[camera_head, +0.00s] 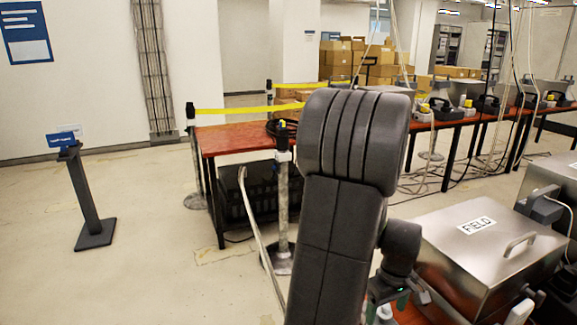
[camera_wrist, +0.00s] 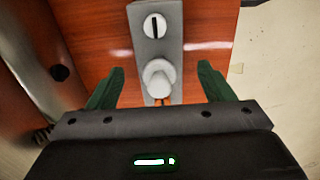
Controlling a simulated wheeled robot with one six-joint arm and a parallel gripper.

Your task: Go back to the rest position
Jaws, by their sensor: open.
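My gripper (camera_wrist: 160,67) is open in the wrist view, with one green finger on each side. A narrow grey plate (camera_wrist: 171,50) shows between and beyond the fingers. It carries a slotted round dial (camera_wrist: 155,25) and a pale round knob (camera_wrist: 159,78). The knob appears between the fingers, with a visible gap on both sides; I cannot tell how far away it is. In the head view my arm rises in the middle and bends down on the right; the gripper there is mostly hidden low down, beside a metal box.
The metal box marked FIELD (camera_head: 450,225), with a lid handle (camera_head: 520,241), stands close right of my arm. A red table (camera_head: 235,137), a barrier post (camera_head: 282,200) and yellow tape (camera_head: 245,110) are behind. A sign stand (camera_head: 88,195) is left, with open floor around it.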

